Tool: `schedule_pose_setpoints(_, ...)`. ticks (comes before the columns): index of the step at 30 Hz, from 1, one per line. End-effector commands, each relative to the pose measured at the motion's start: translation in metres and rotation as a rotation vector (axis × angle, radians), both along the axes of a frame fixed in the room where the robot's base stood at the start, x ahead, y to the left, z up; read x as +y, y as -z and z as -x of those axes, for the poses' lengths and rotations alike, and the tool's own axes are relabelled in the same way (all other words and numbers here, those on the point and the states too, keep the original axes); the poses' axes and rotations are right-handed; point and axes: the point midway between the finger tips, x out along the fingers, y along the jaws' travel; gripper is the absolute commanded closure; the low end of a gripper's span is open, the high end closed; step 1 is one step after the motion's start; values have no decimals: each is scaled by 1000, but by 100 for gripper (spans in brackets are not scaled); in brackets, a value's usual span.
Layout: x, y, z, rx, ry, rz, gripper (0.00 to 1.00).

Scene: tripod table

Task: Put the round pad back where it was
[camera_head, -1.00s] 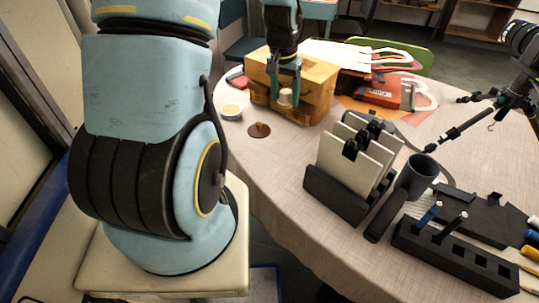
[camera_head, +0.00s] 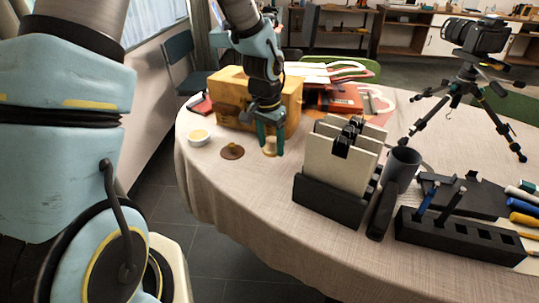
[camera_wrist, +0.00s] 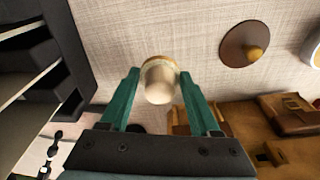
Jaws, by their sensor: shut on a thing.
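My gripper (camera_head: 270,149) is shut on a small cream, rounded piece with a tan rim, which I take to be the round pad (camera_head: 269,145). In the wrist view the pad (camera_wrist: 160,84) sits between the two green fingertips of my gripper (camera_wrist: 159,76). It is low over the tablecloth; I cannot tell whether it touches the cloth. A brown disc with a brass knob (camera_head: 232,152) lies on the table to its left, apart from it; the disc also shows in the wrist view (camera_wrist: 236,45).
A white bowl with yellow contents (camera_head: 198,138) stands left of the disc. A wooden box (camera_head: 230,88) stands behind my gripper. A black rack with cream panels (camera_head: 330,200) stands to the right, with a grey cup (camera_head: 402,168) beside it. The front-left cloth (camera_head: 235,195) is clear.

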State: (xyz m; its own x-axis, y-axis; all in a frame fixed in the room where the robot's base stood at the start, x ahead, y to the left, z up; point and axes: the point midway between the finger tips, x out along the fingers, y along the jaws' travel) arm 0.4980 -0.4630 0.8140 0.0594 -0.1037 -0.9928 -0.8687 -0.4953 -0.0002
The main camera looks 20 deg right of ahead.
Motion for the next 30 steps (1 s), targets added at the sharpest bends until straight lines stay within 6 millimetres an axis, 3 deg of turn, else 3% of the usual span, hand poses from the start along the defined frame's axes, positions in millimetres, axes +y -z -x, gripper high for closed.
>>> schedule_pose_setpoints(9,0,36,0,0,0,-1,89)
schedule_pose_setpoints(20,0,41,0,-1,-1,0,89)
schedule_pose_setpoints(21,1,42,0,-1,-1,0,36)
schedule_pose_setpoints(28,1,41,0,-1,-1,0,10)
schedule_pose_setpoints(30,1,41,0,-1,-1,0,7)
